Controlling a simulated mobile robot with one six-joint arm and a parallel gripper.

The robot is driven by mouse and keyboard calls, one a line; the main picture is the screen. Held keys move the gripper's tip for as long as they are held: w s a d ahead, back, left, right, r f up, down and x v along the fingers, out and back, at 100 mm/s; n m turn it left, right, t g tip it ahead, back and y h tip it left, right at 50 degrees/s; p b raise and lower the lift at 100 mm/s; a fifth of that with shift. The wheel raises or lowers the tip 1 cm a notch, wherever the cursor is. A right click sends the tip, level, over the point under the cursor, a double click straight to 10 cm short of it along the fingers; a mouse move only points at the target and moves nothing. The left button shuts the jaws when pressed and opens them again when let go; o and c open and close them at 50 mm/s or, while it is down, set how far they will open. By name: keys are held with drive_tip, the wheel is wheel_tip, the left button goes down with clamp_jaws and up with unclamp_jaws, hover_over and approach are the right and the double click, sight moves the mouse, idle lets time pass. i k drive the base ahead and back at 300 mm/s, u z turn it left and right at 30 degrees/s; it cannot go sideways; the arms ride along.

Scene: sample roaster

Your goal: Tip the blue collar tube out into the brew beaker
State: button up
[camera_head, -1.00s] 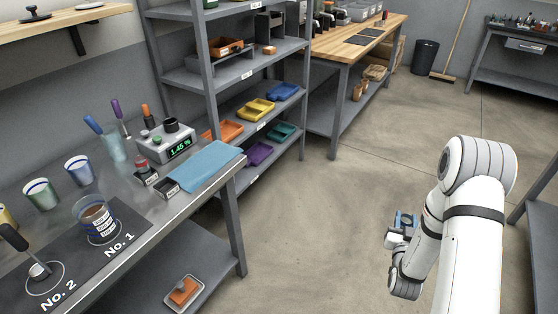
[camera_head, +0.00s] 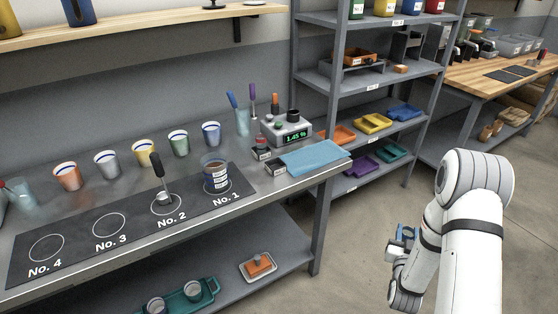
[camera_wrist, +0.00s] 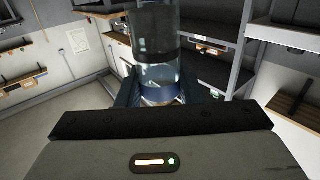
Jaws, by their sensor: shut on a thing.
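My gripper (camera_head: 404,240) is at the right of the head view, away from the counter. In the wrist view it is shut on a clear tube with a blue collar (camera_wrist: 160,92). The tube has dark contents toward the top edge of the picture, and its end there is cut off. The grey fingers stand on both sides of the blue collar. A glass beaker with brown contents and a printed label, apparently the brew beaker (camera_head: 216,178), stands on the No. 1 place of the counter mat.
The steel counter (camera_head: 190,235) holds a row of coloured cups, a spoon (camera_head: 159,180) on No. 2, a meter (camera_head: 287,128) and a blue cloth (camera_head: 314,157). Places No. 3 and No. 4 are empty. A shelf rack (camera_head: 330,88) stands right of the counter. Floor is clear near my gripper.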

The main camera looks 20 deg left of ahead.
sight(216, 173)
drive_tip(key=u, duration=0.85)
drive_tip(key=k, duration=0.45)
drive_tip(key=i, duration=0.5)
drive_tip(key=z, duration=0.05)
